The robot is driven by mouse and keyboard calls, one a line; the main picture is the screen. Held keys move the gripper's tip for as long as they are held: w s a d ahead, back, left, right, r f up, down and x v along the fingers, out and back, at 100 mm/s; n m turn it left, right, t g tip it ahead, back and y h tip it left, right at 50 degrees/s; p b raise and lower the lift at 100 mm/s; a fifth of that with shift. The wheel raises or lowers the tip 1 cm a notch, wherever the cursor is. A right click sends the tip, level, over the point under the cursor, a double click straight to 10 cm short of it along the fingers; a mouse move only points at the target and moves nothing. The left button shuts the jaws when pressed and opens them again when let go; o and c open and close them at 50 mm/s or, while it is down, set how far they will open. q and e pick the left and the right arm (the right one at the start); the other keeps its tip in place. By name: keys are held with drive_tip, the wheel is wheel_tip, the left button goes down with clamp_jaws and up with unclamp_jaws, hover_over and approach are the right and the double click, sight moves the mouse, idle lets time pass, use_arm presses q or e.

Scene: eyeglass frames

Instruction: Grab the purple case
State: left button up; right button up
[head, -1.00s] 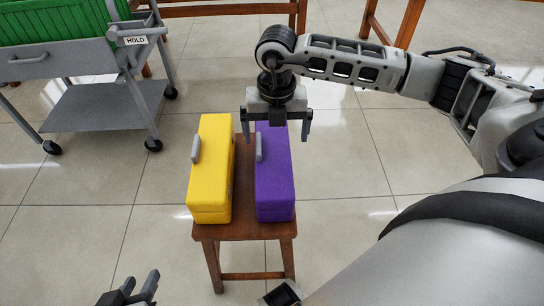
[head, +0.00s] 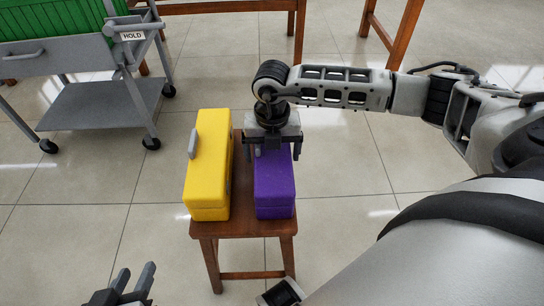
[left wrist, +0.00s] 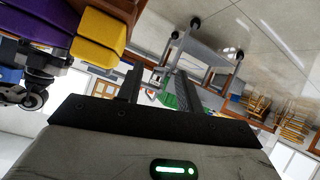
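The purple case (head: 274,190) stands on a small wooden stool, beside the yellow case. It also shows in the left wrist view (left wrist: 36,28) at the upper left. My right gripper (head: 272,151) is over the far part of the purple case from above, with one finger along each side. My left gripper (head: 132,282) is low at the bottom left, well away from the cases. Its fingers are apart and empty, as the left wrist view (left wrist: 157,88) also shows.
The yellow case (head: 207,168) stands close on the left of the purple one. The wooden stool (head: 241,229) is barely larger than both. A grey cart (head: 100,103) with a green crate (head: 60,20) is at the upper left. The floor around the stool is clear.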

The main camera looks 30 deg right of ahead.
drive_tip(key=c, duration=0.9)
use_arm(q)
drive_tip(key=shift+f, duration=0.15)
use_arm(e)
drive_tip(key=shift+o, duration=0.2)
drive_tip(key=shift+r, duration=0.15)
wheel_tip(320, 180, up, 9)
drive_tip(key=shift+r+p, duration=0.15)
drive_tip(key=shift+p, duration=1)
use_arm(q)
drive_tip(key=shift+s+a+f+g+y, duration=0.1)
drive_tip(key=shift+a+f+g+y, duration=0.35)
drive_tip(key=shift+f+g, duration=0.15)
use_arm(e)
drive_tip(key=shift+r, duration=0.3)
